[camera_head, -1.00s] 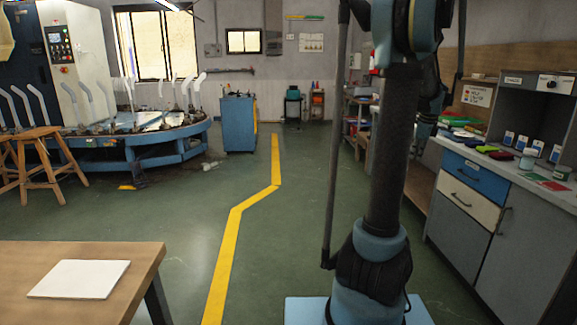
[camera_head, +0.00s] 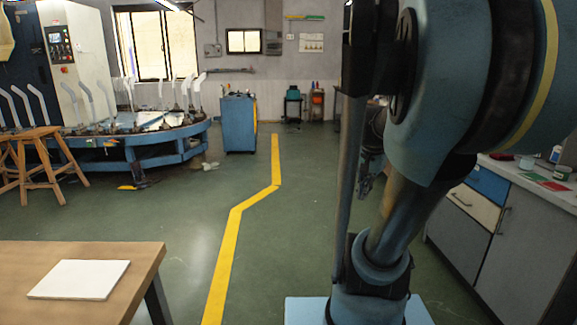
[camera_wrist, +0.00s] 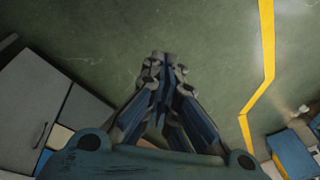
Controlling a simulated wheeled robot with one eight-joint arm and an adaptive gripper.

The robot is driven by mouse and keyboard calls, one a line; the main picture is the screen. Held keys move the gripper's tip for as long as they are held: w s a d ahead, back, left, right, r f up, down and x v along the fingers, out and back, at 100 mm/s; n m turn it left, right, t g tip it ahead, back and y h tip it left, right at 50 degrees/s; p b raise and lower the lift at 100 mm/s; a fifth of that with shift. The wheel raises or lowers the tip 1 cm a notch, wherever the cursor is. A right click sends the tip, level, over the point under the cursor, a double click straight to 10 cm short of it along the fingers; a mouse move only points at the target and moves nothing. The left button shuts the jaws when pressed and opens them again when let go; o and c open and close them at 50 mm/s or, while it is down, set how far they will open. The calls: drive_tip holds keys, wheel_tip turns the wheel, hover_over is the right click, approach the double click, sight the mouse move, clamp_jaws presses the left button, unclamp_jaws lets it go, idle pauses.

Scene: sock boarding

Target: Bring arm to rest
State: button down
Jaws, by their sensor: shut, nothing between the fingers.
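My gripper (camera_wrist: 164,66) shows in the wrist view with its blue fingers together and nothing between them. It hangs over bare green floor, touching nothing that I can see. In the head view my arm fills the right half, its large blue joint at the upper right and its lower link leaning over my base. Part of the wrist and gripper (camera_head: 368,178) shows beyond the dark vertical link, mostly hidden by the arm.
A grey cabinet (camera_head: 460,240) with a worktop stands at the right, partly behind my arm. A wooden table (camera_head: 140,262) bearing a white board (camera_head: 80,279) is at the lower left. The sock machine (camera_head: 150,150) and stools (camera_head: 50,165) stand farther left. Open floor with a yellow line (camera_head: 233,225) lies between.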

drive_tip(key=s+a+f+n, duration=0.5)
drive_tip(key=s+f+n, duration=0.3)
drive_tip(key=s, duration=0.3)
drive_tip(key=shift+s+f, duration=0.4)
drive_tip(key=shift+f, duration=0.3)
